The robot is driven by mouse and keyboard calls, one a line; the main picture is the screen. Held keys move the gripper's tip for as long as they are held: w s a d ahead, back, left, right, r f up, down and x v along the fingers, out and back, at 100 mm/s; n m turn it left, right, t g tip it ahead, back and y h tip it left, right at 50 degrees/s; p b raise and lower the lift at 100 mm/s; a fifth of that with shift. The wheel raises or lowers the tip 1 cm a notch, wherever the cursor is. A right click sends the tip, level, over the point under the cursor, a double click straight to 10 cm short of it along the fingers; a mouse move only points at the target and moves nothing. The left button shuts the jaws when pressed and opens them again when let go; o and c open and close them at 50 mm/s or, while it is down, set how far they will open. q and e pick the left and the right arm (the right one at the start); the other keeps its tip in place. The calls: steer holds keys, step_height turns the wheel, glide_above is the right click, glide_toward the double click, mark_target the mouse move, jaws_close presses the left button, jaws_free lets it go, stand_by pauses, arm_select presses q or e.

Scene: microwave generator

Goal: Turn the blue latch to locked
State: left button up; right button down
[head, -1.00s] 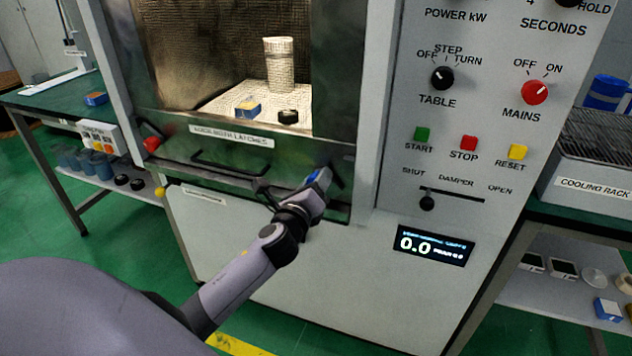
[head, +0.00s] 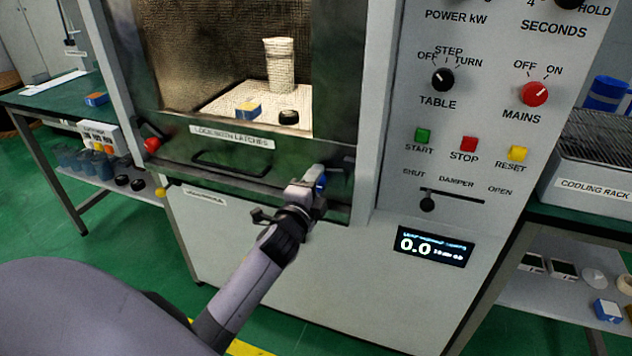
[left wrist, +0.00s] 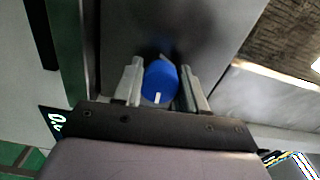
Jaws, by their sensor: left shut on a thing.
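The blue latch (left wrist: 160,82) is a round blue knob with a white mark, seen between the two fingers of my left gripper (left wrist: 160,90) in the left wrist view. In the head view a bit of the blue latch (head: 321,182) shows at the right end of the microwave door's lower edge, mostly hidden by my left gripper (head: 309,183). The left gripper is shut on the latch. At the other end of the door edge is a red latch knob (head: 152,145). A label reading "LOCK BOTH LATCHES" (head: 232,137) sits between them. My right gripper is out of view.
The door handle (head: 230,165) lies left of my left gripper. Behind the door window are a beaker (head: 280,66), a blue-yellow block (head: 247,111) and a black round piece (head: 289,117). The control panel (head: 480,125) stands to the right, its display (head: 435,246) reading 0.0.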

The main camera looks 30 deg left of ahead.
arm_select(q)
steer(key=shift+d+f+n+p, duration=0.15)
steer(key=shift+n+p, duration=0.2)
steer(key=shift+n, duration=1.85)
steer(key=o, duration=1)
steer(key=shift+o, duration=0.2)
steer(key=v, duration=0.7)
steer(key=shift+s, duration=0.1)
